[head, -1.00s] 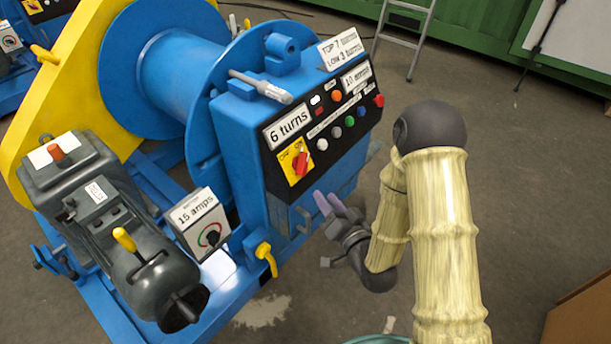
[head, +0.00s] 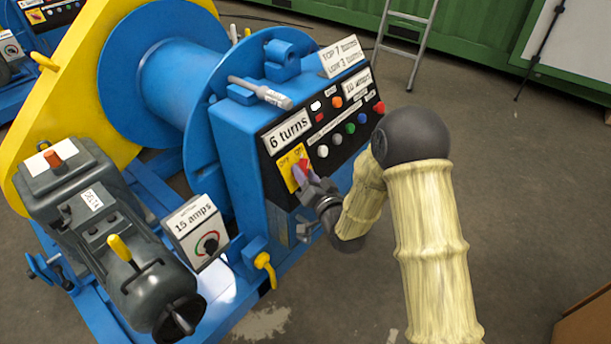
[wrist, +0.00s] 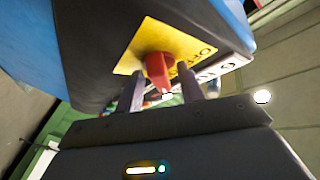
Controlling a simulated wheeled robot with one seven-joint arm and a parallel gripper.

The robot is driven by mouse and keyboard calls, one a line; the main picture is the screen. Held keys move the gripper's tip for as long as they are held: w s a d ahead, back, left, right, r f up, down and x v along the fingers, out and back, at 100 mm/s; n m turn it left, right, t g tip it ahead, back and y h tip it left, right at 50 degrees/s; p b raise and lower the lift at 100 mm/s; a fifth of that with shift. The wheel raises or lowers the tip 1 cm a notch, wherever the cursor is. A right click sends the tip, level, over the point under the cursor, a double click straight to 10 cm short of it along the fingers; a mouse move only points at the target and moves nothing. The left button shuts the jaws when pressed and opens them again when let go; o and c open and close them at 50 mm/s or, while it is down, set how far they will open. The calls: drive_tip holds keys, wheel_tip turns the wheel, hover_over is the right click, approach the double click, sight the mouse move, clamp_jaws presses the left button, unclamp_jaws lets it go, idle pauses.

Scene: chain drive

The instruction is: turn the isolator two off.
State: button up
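The near isolator is a red rotary knob (wrist: 158,70) on a yellow plate (head: 287,171) with OFF and ON lettering, at the lower left of the winch's black control panel. My gripper (head: 308,174) is at this plate and partly hides the knob in the head view. In the wrist view my gripper (wrist: 162,88) has its two purple fingers apart, one on each side of the knob, with gaps visible beside it. I cannot read a number on this isolator.
Coloured buttons (head: 350,128) and labels fill the panel to the right. A screwdriver-like tool (head: 262,93) lies on the blue housing. A "15 amps" box (head: 194,226) and yellow hook-shaped handle (head: 265,266) are nearby. Another winch's panel (head: 52,16) shows at top left.

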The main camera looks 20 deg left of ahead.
drive_tip(key=shift+c, duration=0.5)
clamp_jaws()
